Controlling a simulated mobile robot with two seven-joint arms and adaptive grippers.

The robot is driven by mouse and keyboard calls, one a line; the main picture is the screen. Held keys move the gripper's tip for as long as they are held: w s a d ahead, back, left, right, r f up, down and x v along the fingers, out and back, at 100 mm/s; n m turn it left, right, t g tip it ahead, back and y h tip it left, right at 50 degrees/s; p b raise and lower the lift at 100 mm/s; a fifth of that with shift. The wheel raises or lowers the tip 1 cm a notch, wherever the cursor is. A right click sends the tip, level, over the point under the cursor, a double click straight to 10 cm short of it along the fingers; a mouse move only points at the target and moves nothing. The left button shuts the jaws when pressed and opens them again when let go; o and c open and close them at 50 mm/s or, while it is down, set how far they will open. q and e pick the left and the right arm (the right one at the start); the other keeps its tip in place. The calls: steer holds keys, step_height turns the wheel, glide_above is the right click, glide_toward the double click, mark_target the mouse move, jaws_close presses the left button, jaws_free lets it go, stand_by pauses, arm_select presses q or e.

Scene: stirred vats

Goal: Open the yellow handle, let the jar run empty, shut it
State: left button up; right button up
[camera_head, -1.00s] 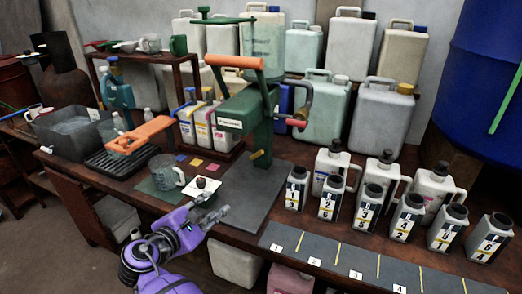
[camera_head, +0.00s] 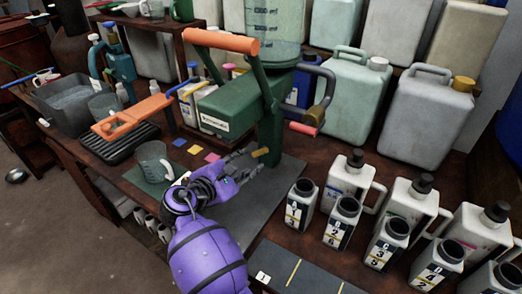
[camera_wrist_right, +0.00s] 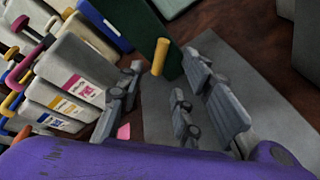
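The yellow handle (camera_head: 260,152) is a short stub low on the green stand (camera_head: 269,125), and it also shows in the right wrist view (camera_wrist_right: 160,57). My right gripper (camera_head: 250,160) is just in front of it. In the right wrist view my right gripper (camera_wrist_right: 163,82) has its fingers spread, with the yellow handle ahead of the gap, apparently ungripped. A clear graduated jar (camera_head: 275,22) shows above the stand; its contents are hard to make out. A clear mug (camera_head: 153,161) stands on a green mat left of my right gripper. My left gripper is not in view.
Orange-gripped levers (camera_head: 220,41) and a pink-ended crank (camera_head: 303,129) stick out from the stand. Several small numbered bottles (camera_head: 341,221) stand to the right. A grey basin (camera_head: 70,98) is at the left. The dark grey plate (camera_head: 247,205) under the stand has free room.

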mark_target(259, 153)
steer(key=x, duration=0.6)
steer(key=shift+w+d+f, duration=0.1)
steer(key=shift+w+d, duration=0.1)
steer(key=shift+w, duration=0.05)
jaws_close()
